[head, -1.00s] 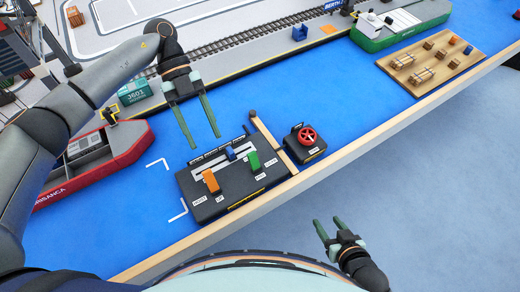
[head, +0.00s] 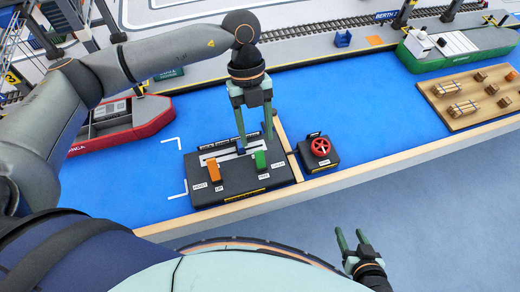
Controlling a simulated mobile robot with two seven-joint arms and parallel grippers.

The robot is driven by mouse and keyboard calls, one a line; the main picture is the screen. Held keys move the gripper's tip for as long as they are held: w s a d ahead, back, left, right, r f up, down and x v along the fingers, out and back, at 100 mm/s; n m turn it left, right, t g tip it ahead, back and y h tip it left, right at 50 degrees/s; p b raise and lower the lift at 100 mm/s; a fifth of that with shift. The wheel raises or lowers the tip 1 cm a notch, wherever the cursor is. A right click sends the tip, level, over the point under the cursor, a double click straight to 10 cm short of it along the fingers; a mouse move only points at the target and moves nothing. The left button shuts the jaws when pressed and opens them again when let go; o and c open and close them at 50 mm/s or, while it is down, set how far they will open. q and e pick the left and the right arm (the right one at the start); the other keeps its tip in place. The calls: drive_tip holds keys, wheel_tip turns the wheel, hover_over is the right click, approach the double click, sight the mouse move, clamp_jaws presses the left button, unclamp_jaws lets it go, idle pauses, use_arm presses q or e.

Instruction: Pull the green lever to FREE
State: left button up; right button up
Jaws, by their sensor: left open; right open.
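The green lever (head: 260,160) stands on the right part of a black control box (head: 235,185). Small white labels lie around it, too small to read surely. An orange lever (head: 214,170) stands on the same box to its left. My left gripper (head: 256,142) is open and empty, with its fingers pointing down over the back of the box. Its fingertips appear just behind the green lever; I cannot tell whether they touch anything. The blue lever is hidden behind the fingers. My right gripper (head: 350,232) is open and empty beyond the front edge of the table.
A black box with a red handwheel (head: 320,146) stands right of the control box, past a wooden strip (head: 289,147). A red ship (head: 120,125) lies at left and a green ship (head: 455,45) at back right. A wooden cargo board (head: 470,100) is at right.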

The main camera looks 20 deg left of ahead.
sight(259, 152)
use_arm(q)
drive_tip(key=x, duration=0.6)
drive_tip(key=shift+f, duration=0.15)
drive_tip(key=shift+c, duration=0.2)
clamp_jaws()
